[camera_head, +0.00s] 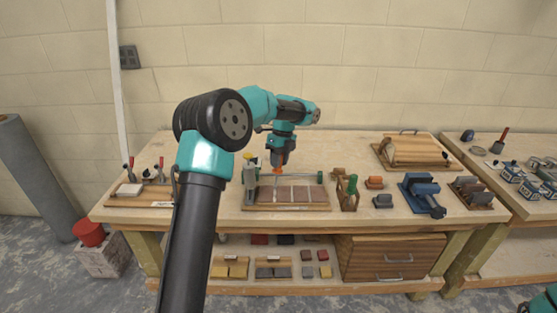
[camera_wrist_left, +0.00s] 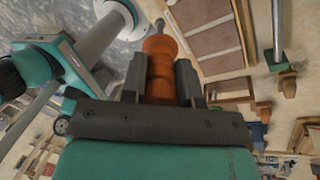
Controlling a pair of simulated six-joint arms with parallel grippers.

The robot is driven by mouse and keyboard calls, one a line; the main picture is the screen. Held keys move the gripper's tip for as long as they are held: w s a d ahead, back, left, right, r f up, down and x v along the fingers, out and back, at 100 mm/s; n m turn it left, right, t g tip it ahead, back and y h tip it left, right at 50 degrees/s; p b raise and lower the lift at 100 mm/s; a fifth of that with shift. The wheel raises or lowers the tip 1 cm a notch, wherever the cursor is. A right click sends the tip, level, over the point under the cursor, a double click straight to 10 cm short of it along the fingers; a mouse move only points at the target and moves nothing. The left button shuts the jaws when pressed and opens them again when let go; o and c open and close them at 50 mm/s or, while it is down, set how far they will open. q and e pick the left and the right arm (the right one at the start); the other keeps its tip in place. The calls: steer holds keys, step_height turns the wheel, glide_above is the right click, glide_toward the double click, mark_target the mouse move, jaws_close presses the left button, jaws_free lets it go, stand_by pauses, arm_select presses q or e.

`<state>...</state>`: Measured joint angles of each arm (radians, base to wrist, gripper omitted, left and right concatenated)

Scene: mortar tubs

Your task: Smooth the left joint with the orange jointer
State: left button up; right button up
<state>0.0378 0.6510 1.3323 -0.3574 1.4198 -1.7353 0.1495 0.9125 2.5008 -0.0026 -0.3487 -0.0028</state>
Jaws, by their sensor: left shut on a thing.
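My left gripper (camera_head: 281,152) is shut on the orange jointer (camera_head: 279,163), which points down over the work board. In the left wrist view the jointer's ribbed orange handle (camera_wrist_left: 160,70) sits between the two dark fingers of the gripper (camera_wrist_left: 161,82). Below it in the head view is a wooden board (camera_head: 260,207) bearing a row of brown bricks (camera_head: 300,194) with pale joints between them. The jointer is near the board's left half. I cannot tell whether its tip touches a joint. My right gripper is not in view.
A grey-green upright (camera_head: 250,180) stands at the board's left end, with a rail (camera_head: 300,176) behind the bricks. A wooden rack (camera_head: 346,190), a blue tool (camera_head: 422,194) and small blocks lie to the right. A clamp board (camera_head: 135,196) is at the left.

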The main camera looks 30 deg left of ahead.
mark_target(278, 173)
arm_select(q)
steer(key=shift+s+a, duration=0.15)
steer(key=shift+a, duration=0.05)
steer(key=shift+d, duration=0.1)
steer(key=shift+f, duration=0.15)
steer(key=shift+w+x, duration=0.2)
steer(key=shift+x, duration=0.65)
steer(key=shift+w+x, duration=0.2)
steer(key=shift+x, duration=0.65)
steer(key=shift+w+x, duration=0.2)
steer(key=shift+x, duration=0.6)
steer(key=shift+f, duration=0.5)
steer(key=shift+w, duration=0.2)
steer(key=shift+w+a, duration=0.35)
steer(key=shift+w, duration=0.15)
